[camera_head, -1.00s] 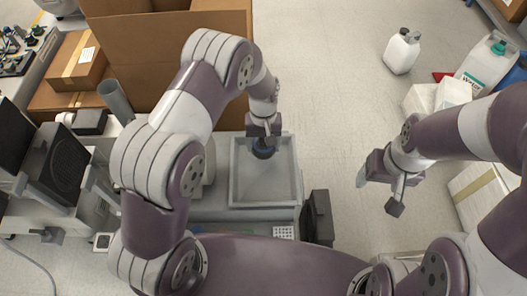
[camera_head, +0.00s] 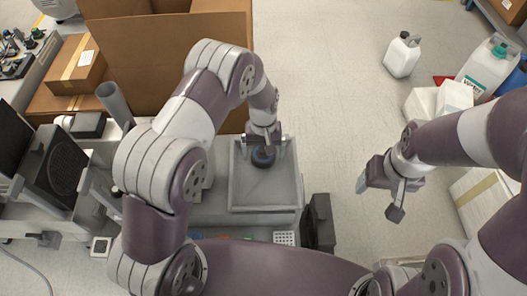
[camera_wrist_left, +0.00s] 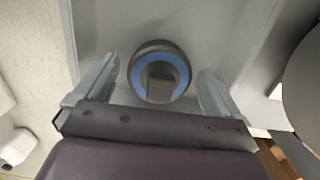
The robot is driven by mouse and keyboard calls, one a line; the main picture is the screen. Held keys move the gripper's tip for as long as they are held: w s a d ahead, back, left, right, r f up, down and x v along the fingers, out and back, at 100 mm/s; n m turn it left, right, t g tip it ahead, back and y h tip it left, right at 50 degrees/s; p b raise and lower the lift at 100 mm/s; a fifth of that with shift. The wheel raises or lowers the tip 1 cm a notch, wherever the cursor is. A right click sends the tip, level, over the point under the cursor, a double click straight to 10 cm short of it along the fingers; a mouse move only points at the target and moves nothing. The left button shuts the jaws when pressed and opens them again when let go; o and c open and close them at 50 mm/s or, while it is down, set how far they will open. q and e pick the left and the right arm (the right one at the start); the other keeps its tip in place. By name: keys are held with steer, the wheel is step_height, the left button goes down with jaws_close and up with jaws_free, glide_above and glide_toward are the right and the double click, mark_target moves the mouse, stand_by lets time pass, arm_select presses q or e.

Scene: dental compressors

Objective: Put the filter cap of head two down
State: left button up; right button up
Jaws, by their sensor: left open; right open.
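The filter cap (camera_wrist_left: 160,72) is a dark round cap with a blue ring and a raised middle. It sits on the floor of a grey tray, and in the head view the cap (camera_head: 263,157) is near the tray's back edge. My left gripper (camera_wrist_left: 160,88) is open, with one finger on each side of the cap and a gap at both sides. In the head view my left gripper (camera_head: 264,143) is just above and behind the cap. My right gripper (camera_head: 379,200) is open and empty over the floor at the right.
The grey tray (camera_head: 270,208) is otherwise empty. A large cardboard box (camera_head: 165,50) stands behind it. A dark upright part (camera_head: 319,222) stands at its right front. White jugs (camera_head: 402,55) and white boxes are on the floor at the right.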

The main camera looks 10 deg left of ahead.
arm_select(q)
steer(key=r+p, duration=0.1)
steer(key=r, duration=0.2)
steer(key=r+p, duration=0.1)
steer(key=r, duration=0.3)
steer(key=w+r+p, duration=0.1)
steer(key=r+p, duration=0.1)
steer(key=r, duration=0.1)
steer(key=shift+w+a+r, duration=0.1)
steer(key=shift+a+r, duration=0.05)
steer(key=shift+r, duration=0.1)
steer(key=s+a+r+m+t, duration=0.1)
steer(key=s+a+r, duration=0.3)
steer(key=s+r, duration=0.2)
steer(key=s+a+r+m+t, duration=0.1)
steer(key=s+a+r, duration=0.4)
steer(key=s, duration=0.5)
steer(key=shift+s+r+t, duration=0.3)
steer(key=shift+r+t, duration=0.1)
steer(key=shift+r, duration=0.2)
